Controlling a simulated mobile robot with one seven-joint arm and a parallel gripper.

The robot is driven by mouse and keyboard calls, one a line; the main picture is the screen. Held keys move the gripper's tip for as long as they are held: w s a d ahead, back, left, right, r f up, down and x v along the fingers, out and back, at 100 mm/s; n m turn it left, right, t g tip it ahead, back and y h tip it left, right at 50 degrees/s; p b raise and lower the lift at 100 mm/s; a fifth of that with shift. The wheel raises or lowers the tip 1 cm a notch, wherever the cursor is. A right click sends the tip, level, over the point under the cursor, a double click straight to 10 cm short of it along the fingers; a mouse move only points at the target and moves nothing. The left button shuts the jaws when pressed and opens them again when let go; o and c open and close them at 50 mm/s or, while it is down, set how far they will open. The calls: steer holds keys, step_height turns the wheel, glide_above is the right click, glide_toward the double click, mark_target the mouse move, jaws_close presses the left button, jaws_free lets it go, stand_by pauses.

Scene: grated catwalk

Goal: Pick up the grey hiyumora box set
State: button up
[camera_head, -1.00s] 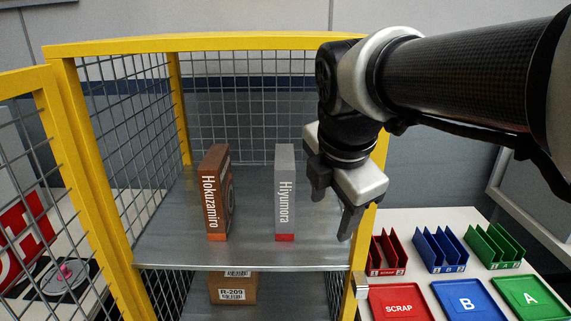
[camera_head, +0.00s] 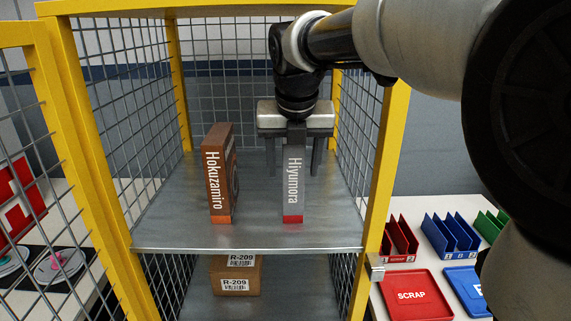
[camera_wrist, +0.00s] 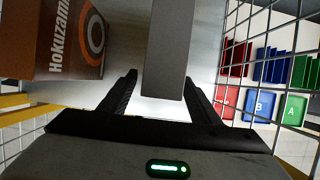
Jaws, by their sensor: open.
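The grey Hiyumora box set (camera_head: 293,180) stands upright on the metal shelf (camera_head: 250,235) inside the yellow-framed cage. Its spine, with a red band at the bottom, faces the head camera. My gripper (camera_head: 295,165) is open above and behind the spine, with one finger showing on each side of the box. In the wrist view the grey box (camera_wrist: 170,50) lies between the open fingers of my gripper (camera_wrist: 160,92), with gaps on both sides. Whether a finger touches it, I cannot tell. My wrist hides the box's top in the head view.
A brown Hokuzamiro box set (camera_head: 218,175) stands left of the grey one; it also shows in the wrist view (camera_wrist: 60,40). Mesh walls and yellow posts (camera_head: 385,170) surround the shelf. A cardboard box (camera_head: 236,277) sits below. Coloured bins and a red SCRAP tray (camera_head: 415,295) stand right.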

steer(key=w, duration=0.2)
steer(key=w+f, duration=0.1)
steer(key=w, duration=0.2)
steer(key=shift+w+f, duration=0.1)
steer(key=c, duration=1.4)
steer(key=shift+c, duration=0.2)
